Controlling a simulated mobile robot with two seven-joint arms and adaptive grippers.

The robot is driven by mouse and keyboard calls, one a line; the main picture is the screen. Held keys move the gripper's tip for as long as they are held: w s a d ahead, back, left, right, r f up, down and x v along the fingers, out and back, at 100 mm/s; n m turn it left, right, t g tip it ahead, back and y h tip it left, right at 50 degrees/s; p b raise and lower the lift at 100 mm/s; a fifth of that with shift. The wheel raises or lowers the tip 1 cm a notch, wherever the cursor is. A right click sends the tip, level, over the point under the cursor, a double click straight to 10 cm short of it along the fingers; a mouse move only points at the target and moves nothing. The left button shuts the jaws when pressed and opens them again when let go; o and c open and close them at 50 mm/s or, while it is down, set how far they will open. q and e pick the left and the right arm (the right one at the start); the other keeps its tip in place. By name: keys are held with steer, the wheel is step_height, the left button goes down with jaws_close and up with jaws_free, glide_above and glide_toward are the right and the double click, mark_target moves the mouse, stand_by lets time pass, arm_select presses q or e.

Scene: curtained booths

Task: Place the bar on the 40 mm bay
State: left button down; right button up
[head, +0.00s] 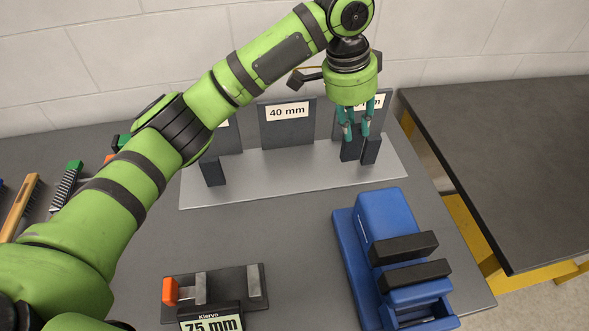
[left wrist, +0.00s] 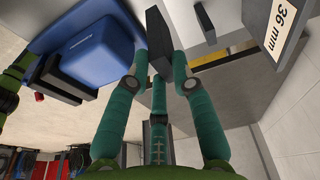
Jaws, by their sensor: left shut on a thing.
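My left gripper (head: 358,132) is shut on a dark grey bar (head: 371,150), at the right end of the silver plate. The bar also shows between the teal fingers in the left wrist view (left wrist: 158,42). I cannot tell whether it touches the plate. My right gripper is out of view.
The silver plate (head: 270,178) carries another dark block (head: 212,171) at its left end. A sign reading 36 mm (left wrist: 284,27) shows in the left wrist view. A blue vise (head: 385,215) stands front right, and a gauge reading 75 mm (head: 212,322) front centre. Brushes lie left.

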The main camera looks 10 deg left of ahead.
arm_select(q)
steer(key=a+f+p, duration=0.5)
steer(key=a+f, duration=0.5)
steer(key=a, duration=0.1)
steer(key=shift+s+f, duration=0.2)
steer(key=shift+s, duration=0.25)
steer(key=shift+f, duration=0.1)
steer(key=c, duration=1.2)
jaws_free()
steer(key=shift+f, duration=0.1)
steer(key=shift+o, duration=0.9)
steer(key=shift+s, duration=0.1)
steer(key=w+b+v, duration=0.1)
steer(key=b+v, duration=0.1)
steer(key=v, duration=1)
steer(key=shift+s, duration=0.5)
